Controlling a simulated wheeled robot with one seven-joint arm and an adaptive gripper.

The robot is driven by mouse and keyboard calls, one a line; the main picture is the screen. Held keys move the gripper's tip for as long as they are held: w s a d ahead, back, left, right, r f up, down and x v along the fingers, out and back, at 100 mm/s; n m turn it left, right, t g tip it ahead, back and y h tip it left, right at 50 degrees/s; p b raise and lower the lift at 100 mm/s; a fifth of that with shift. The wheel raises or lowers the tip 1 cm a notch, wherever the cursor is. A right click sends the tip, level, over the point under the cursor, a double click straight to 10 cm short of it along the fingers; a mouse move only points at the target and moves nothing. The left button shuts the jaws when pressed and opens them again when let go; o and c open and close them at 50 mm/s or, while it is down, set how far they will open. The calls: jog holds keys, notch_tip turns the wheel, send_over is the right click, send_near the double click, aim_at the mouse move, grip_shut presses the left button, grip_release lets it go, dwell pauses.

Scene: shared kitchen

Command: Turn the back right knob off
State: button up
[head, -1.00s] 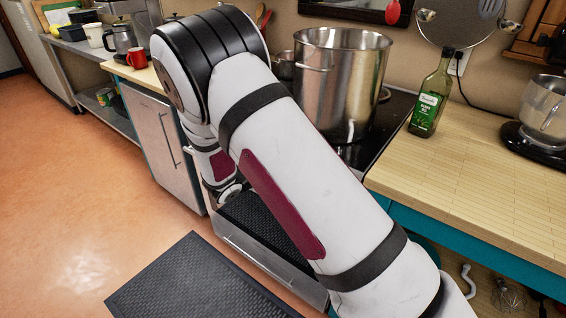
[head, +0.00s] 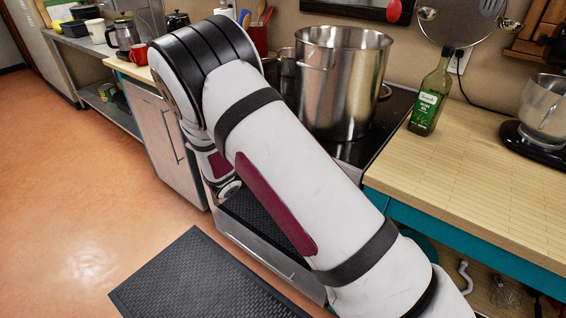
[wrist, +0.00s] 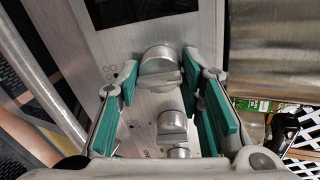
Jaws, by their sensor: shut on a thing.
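In the wrist view, a silver control panel (wrist: 210,20) carries several round metal knobs with raised grip bars. The largest-looking knob (wrist: 160,62) sits between the teal finger pads of my gripper (wrist: 160,78), which is shut on it. Two more knobs, a middle one (wrist: 172,127) and a lower one (wrist: 178,153), lie between the fingers nearer the palm. Which of these is the back right knob I cannot tell, as the labels are too small to read. In the head view my arm hides the panel and the gripper.
A large steel pot (head: 340,85) stands on the black stovetop (head: 395,115). An olive oil bottle (head: 430,95) is on the wooden counter (head: 470,170) to its right. A metal handle bar (wrist: 40,70) runs beside the panel at left. A dark mat (head: 200,285) lies on open floor.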

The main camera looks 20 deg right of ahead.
jog(key=o, duration=1.2)
jog(key=shift+c, duration=0.2)
jog(key=v, duration=1.2)
